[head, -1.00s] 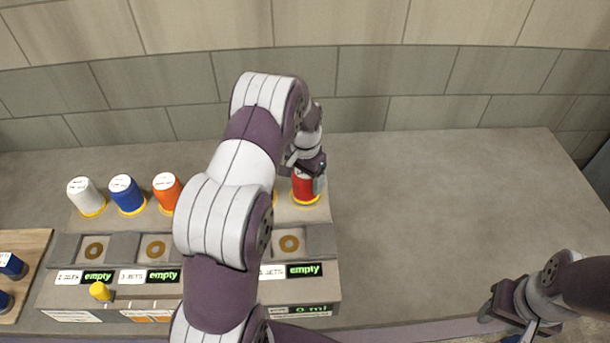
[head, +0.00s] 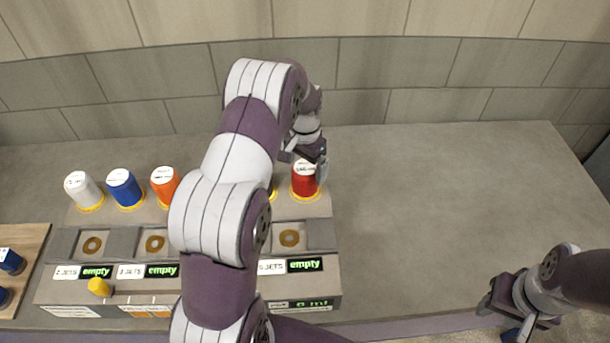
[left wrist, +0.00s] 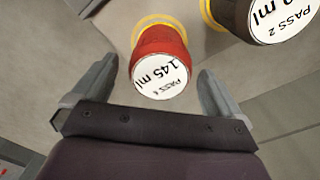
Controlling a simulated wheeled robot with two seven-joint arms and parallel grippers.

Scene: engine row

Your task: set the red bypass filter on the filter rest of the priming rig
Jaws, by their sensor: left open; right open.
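The red bypass filter (head: 305,184) stands upright in a yellow ring at the right end of the rig's back row. In the left wrist view the red filter (left wrist: 160,48) shows its white cap, marked 145 ml, between the fingertips. My left gripper (head: 315,166) is open, just above and behind the filter's top, and holds nothing. In its wrist view the open fingers (left wrist: 152,80) lie on either side of the cap, apart from it. My right gripper (head: 505,312) is open and empty at the lower right. I cannot tell which part is the filter rest.
The grey rig (head: 320,236) has round seats in front with displays reading empty. White (head: 84,190), blue (head: 125,189) and orange (head: 165,186) filters stand at its back left. A dark filter (left wrist: 262,20) stands close beside the red one. The counter (head: 450,210) to the right is clear.

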